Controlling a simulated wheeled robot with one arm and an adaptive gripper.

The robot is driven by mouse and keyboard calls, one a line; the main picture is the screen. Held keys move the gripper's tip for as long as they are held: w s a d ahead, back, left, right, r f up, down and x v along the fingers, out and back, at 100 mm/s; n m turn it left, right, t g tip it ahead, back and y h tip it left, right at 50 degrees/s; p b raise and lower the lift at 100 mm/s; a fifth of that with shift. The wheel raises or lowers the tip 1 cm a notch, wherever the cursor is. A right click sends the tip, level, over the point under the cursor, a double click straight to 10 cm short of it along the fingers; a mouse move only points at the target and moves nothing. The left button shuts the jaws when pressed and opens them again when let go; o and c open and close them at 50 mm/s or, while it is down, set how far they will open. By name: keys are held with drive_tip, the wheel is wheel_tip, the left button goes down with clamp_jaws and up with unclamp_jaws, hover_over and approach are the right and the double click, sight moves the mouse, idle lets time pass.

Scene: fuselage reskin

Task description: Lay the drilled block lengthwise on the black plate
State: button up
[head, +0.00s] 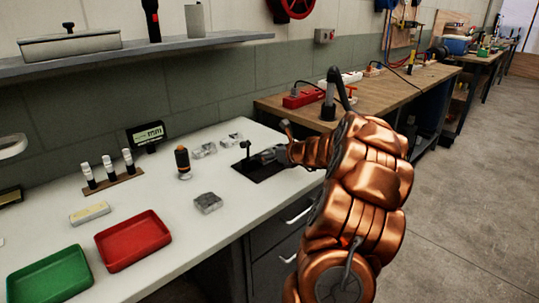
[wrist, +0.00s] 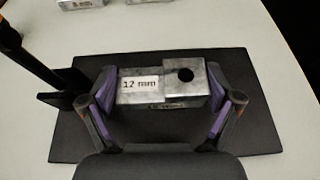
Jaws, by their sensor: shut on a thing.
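The drilled block (wrist: 205,78) is grey metal with a dark round hole near its right end and a "12 mm" label on its left part. My gripper (wrist: 165,97) is shut on it, with purple-lined fingers against its left and right ends. The block lies across the wrist view over the black plate (wrist: 215,140), its long side along the plate's long side. I cannot tell whether it touches the plate. In the head view my gripper (head: 272,155) is low over the black plate (head: 262,173), and the block is hidden there.
A black post stand (head: 247,152) rises at the plate's left. Grey metal blocks (head: 208,203) lie on the white bench, some behind the plate. An orange-black cylinder (head: 182,162), a red tray (head: 133,240) and a green tray (head: 50,277) stand further left.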

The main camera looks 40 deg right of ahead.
drive_tip(key=shift+f, duration=0.1)
drive_tip(key=o, duration=1.3)
